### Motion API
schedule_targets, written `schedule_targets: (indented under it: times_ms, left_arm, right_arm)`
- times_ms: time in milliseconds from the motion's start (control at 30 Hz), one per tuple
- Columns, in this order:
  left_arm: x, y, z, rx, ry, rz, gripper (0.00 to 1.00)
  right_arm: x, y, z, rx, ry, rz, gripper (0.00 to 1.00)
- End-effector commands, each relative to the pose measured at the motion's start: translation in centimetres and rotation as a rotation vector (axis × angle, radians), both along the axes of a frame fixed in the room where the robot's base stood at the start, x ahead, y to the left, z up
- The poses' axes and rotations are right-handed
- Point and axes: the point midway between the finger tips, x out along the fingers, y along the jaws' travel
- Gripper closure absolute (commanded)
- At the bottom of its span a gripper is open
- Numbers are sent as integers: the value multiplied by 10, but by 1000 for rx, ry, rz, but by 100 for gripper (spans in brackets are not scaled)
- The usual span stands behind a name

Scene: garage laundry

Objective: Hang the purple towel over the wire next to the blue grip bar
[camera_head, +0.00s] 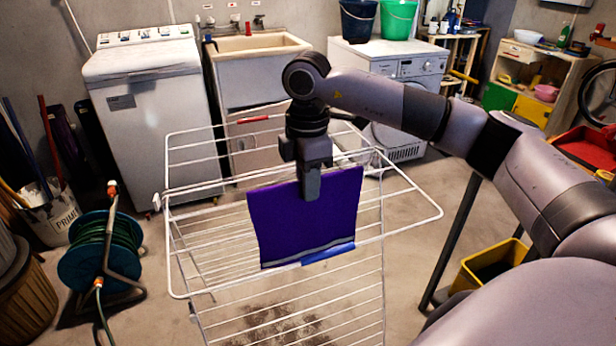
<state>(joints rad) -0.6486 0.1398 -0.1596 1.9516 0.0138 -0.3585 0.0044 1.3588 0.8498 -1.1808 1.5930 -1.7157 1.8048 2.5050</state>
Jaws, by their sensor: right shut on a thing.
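My right gripper (311,183) points down and is shut on the upper edge of the purple towel (280,225). The towel hangs spread out below the fingers, above the near part of the white wire drying rack (412,222). The towel's lower edge, with a pale stripe, is just by the blue grip bar (328,254) on the rack's near side. I cannot tell whether the towel touches the wire or the bar. The towel hides part of the rack's wires. My left gripper is not in view.
A red grip (253,119) sits on the rack's far wire. A green hose reel (100,250) stands left of the rack. A yellow bin (490,266) stands at the right. Washing machines (148,105) and a sink (255,45) line the back wall.

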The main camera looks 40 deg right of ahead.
Motion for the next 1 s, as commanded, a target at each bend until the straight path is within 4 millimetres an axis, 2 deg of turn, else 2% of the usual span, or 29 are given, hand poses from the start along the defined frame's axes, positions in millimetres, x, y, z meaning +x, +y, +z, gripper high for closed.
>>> schedule_targets:
  times_ms: [100, 700, 1000]
  left_arm:
    - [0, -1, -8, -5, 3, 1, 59]
    - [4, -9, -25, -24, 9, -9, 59]
    - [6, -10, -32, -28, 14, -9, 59]
  right_arm:
    - [0, 0, -13, 0, 0, 0, 100]
    - [0, 0, -61, 0, 1, 0, 100]
    - [0, 0, -78, 1, -1, 0, 100]
